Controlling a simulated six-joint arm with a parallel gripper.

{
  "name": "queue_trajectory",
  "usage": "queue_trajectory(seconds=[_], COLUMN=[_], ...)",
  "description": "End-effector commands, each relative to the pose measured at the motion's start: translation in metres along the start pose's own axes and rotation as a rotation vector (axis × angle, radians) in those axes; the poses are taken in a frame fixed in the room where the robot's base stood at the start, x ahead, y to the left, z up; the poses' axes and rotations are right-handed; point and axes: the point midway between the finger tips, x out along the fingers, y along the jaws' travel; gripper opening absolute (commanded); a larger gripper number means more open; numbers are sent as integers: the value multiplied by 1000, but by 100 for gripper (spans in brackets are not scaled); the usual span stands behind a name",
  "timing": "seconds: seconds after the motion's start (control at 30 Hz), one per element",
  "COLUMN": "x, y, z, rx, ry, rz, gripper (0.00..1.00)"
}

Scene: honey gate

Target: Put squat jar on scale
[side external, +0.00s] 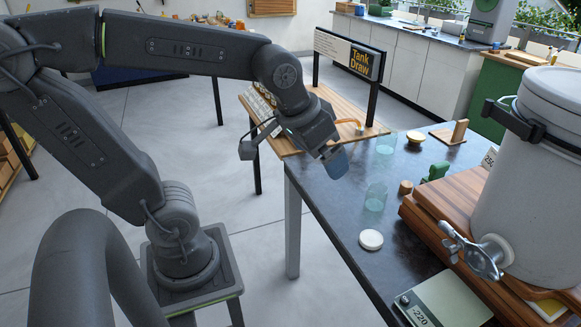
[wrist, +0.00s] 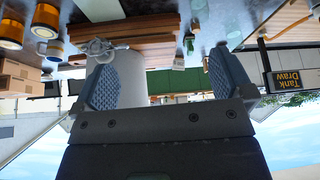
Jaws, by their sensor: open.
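Two clear greenish glass jars stand on the dark table in the side view: a nearer jar (side external: 375,198) and a farther, smaller-looking jar (side external: 387,144). I cannot tell for sure which is the squat jar. The scale (side external: 448,299), with a pale green plate and a display reading about -220, lies at the table's near edge. My gripper (side external: 337,164) is above the table's left part, left of both jars and apart from them. In the wrist view my gripper (wrist: 163,62) has its blue pads wide apart with nothing between them.
A large white tank (side external: 530,165) with a metal tap (side external: 474,252) stands on a wooden platform (side external: 445,235) at the right. A white lid (side external: 371,240), a cork (side external: 405,187) and a green item (side external: 435,171) lie nearby. The "Tank Draw" sign (side external: 350,55) rises behind my gripper.

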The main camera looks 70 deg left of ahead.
Motion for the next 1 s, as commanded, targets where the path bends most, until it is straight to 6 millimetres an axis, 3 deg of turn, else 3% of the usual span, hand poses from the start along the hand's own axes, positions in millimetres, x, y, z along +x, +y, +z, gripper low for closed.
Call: queue_trajectory(seconds=[0.1,0.3,0.77,1.0], x=[-14,-19,-19,2], y=[5,9,9,24], z=[34,59,60,47], rx=[66,117,115,-71], ry=[19,27,21,-191], rz=[34,59,62,181], gripper=[99,98,98,98])
